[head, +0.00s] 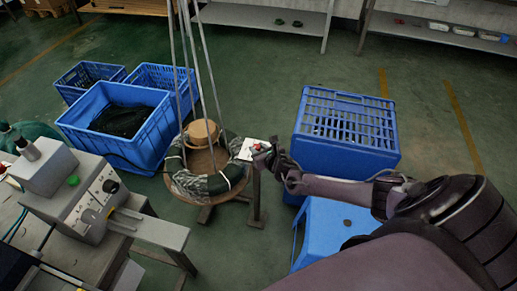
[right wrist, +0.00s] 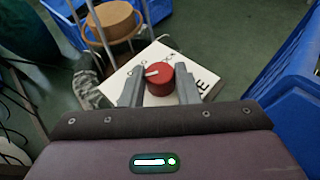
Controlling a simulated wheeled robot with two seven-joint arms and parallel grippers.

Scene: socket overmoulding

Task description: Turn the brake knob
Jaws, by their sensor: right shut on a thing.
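The brake knob (right wrist: 160,79) is a round red knob with a pale pointer mark, on a white panel (right wrist: 118,84) with black lettering. In the right wrist view the two grey fingers of my right gripper (right wrist: 160,91) are on either side of the knob, shut on it. The pointer mark is toward the left of the knob. In the head view the knob (head: 257,146) is a small red spot on the white box (head: 246,150) on top of a post, with my right gripper (head: 266,155) at it. My left gripper is not in view.
A round stand (head: 176,202) with a cable coil (head: 228,180) is just left of the post. A blue crate (head: 345,155) and a blue stool (head: 335,230) are close on the right. Several blue bins (head: 118,95) and a grey machine (head: 80,205) are on the left.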

